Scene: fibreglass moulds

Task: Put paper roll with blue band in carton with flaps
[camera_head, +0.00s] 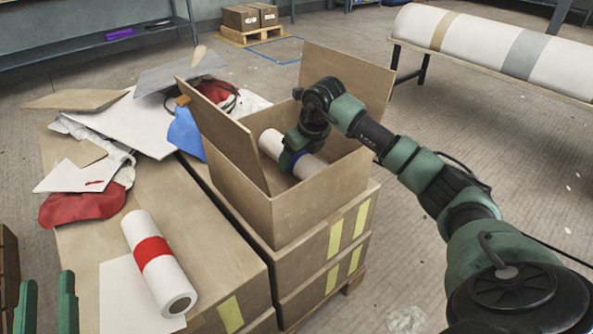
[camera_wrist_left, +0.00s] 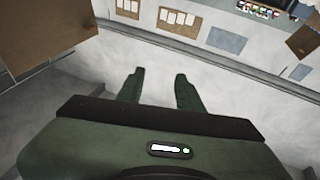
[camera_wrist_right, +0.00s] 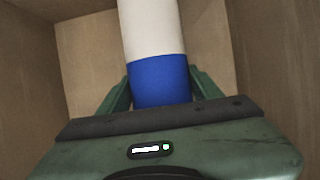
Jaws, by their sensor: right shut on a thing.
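The paper roll with blue band (camera_head: 271,140) is white and lies tilted inside the open carton with flaps (camera_head: 300,209). My right gripper (camera_head: 299,158) reaches down into the carton and is shut on the roll at its blue band. In the right wrist view the blue band (camera_wrist_right: 160,80) sits between the fingers, with carton walls around it. I cannot tell whether the roll touches the carton floor. My left gripper (camera_head: 47,306) is at the bottom left of the head view, apart from the boxes. In the left wrist view its fingers (camera_wrist_left: 159,88) are apart and empty.
A paper roll with a red band (camera_head: 153,252) lies on the closed boxes to the left. Paper sheets, board and red cloth (camera_head: 84,206) are heaped behind it. The carton's flaps stand up. A bench with a large banded roll (camera_head: 500,48) is at the back right.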

